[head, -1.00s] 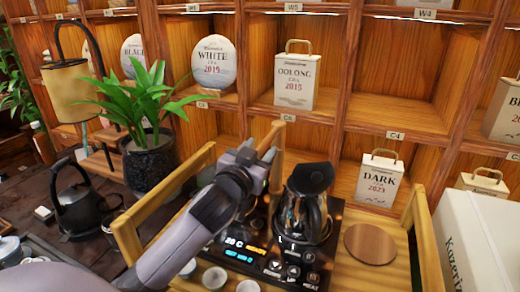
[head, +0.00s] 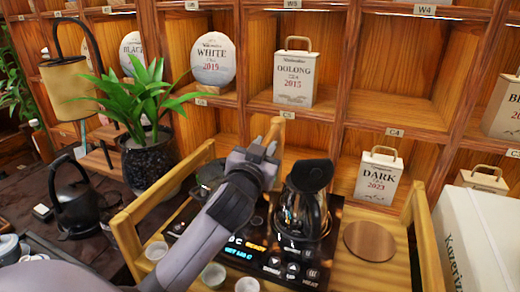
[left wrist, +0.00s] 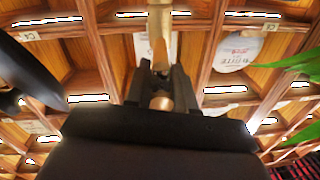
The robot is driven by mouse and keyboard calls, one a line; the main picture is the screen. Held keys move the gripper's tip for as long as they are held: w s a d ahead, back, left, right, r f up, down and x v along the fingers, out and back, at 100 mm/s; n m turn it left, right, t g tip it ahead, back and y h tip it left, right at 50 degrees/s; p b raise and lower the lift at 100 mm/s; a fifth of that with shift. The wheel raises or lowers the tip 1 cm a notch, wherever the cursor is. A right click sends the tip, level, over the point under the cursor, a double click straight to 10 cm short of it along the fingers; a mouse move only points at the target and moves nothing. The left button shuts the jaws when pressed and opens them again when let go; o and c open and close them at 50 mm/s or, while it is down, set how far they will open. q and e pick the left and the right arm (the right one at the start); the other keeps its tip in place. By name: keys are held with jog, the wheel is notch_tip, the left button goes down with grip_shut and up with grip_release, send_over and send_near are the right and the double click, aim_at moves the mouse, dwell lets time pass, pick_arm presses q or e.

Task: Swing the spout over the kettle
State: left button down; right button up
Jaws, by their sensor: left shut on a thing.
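The kettle (head: 303,207), clear with a black lid and handle, stands upright on a black heating panel (head: 262,257) with lit digits. My left gripper (head: 262,146) is behind and left of the kettle, above the panel, apart from the kettle. It is shut on a light wood-coloured piece (head: 276,131), which looks like the spout. In the left wrist view the left gripper (left wrist: 160,88) closes around this piece (left wrist: 161,50), which rises beyond the fingers. A round copper-coloured end shows between them. The spout's lower part and outlet are hidden by the gripper. My right gripper is out of view.
A wooden-railed tray (head: 425,240) surrounds the panel, with small white cups (head: 213,275) at its front and a round wooden disc (head: 370,241) right of the kettle. A potted plant (head: 148,165) and a dark kettle (head: 77,208) stand left. Shelves (head: 400,70) close off the back.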

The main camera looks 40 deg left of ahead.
pick_arm(q)
jog(key=shift+w+d+n+y, duration=0.1)
jog(key=shift+d+n+y, duration=0.2)
jog(key=shift+y, duration=0.1)
jog(key=c, duration=1)
grip_release()
jog(key=b+v, duration=0.1)
jog(key=v, duration=0.6)
jog(key=shift+r, duration=0.1)
